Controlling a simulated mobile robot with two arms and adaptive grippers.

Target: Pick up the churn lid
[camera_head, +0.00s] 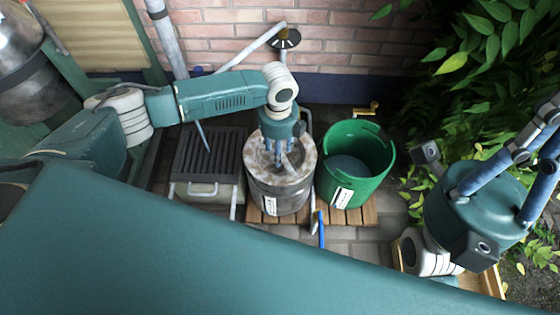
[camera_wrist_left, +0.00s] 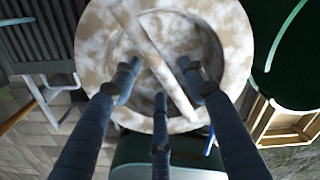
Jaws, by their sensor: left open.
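The churn lid (camera_head: 260,157) is a round, mottled pale and brown disc on top of a grey metal churn (camera_head: 282,194). In the left wrist view the lid (camera_wrist_left: 236,45) has a broad rim, a sunken middle and a straight bar handle (camera_wrist_left: 148,48) running slantwise across it. My left gripper (camera_head: 284,160) points down over the lid's middle. In the wrist view its three fingers (camera_wrist_left: 160,88) are spread open, with the bar passing between them; whether any finger touches it I cannot tell. My right gripper (camera_head: 520,150) is at the right edge, its fingertips partly cut off.
A green bucket (camera_head: 350,185) stands close to the right of the churn on a wooden pallet (camera_head: 367,213). A dark slatted grate (camera_head: 208,152) is to the left. A brick wall (camera_head: 330,45) with pipes stands behind, and leafy plants (camera_head: 470,110) fill the right.

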